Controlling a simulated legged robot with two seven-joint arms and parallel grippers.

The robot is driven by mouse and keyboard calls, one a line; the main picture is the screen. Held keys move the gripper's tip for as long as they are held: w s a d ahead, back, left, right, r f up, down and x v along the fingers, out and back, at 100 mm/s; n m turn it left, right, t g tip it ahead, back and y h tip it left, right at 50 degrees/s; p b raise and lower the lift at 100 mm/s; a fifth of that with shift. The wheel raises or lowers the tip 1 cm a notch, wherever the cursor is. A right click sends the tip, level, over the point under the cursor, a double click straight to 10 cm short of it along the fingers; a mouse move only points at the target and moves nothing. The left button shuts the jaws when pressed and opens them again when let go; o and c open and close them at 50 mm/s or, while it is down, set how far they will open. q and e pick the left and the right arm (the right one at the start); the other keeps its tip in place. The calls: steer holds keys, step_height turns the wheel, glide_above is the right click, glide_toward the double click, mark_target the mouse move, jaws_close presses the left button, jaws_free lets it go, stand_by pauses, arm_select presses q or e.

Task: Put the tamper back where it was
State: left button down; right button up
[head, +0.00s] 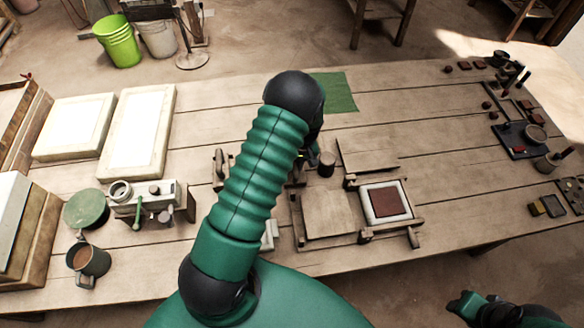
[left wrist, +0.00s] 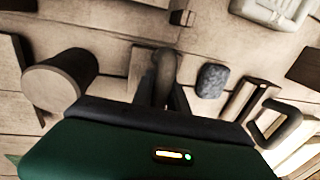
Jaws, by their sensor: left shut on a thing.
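My left gripper (left wrist: 163,97) is shut on a dark, rounded handle that I take to be the tamper (left wrist: 165,68). The fingers close on both sides of it, and its other end is hidden. In the head view my green left arm covers most of that gripper (head: 310,155), which is over the middle of the table behind the wooden press frame (head: 297,222). A dark round wooden block (head: 326,164) stands just right of the gripper; a similar cylinder (left wrist: 60,82) shows in the left wrist view. My right gripper (head: 466,304) is low at the right, off the table, its jaws unclear.
A white mould (head: 367,208) with a red-brown tile (head: 387,202) sits at the frame's right. A green cloth (head: 335,92) lies at the back. White slabs (head: 137,130), a metal device (head: 152,197) and a mug (head: 90,262) stand left. Bare planks lie right of the frame.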

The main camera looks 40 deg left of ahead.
mark_target(301, 175)
arm_select(q)
steer(key=shift+w+d+f, duration=0.1)
steer(key=shift+d, duration=0.15)
steer(key=c, duration=1.4)
jaws_free()
steer(key=shift+o, duration=0.4)
steer(key=shift+a, duration=0.45)
steer(key=shift+d, duration=0.3)
steer(key=shift+s+a+f, duration=0.1)
steer(key=shift+s, duration=0.1)
step_height(301, 175, up, 12)
steer(key=w+d+r, duration=0.1)
steer(key=w+d, duration=0.1)
steer(key=s+d+r+m+t, duration=0.2)
steer(key=s+d+m, duration=0.3)
steer(key=d, duration=0.3)
steer(key=s+d+r+m+t+h, duration=0.1)
steer(key=s+d+r+m+t, duration=0.1)
steer(key=s+d+m, duration=0.3)
steer(key=s+d+r, duration=0.1)
steer(key=s+d, duration=0.1)
steer(key=d, duration=0.1)
steer(key=shift+d, duration=0.4)
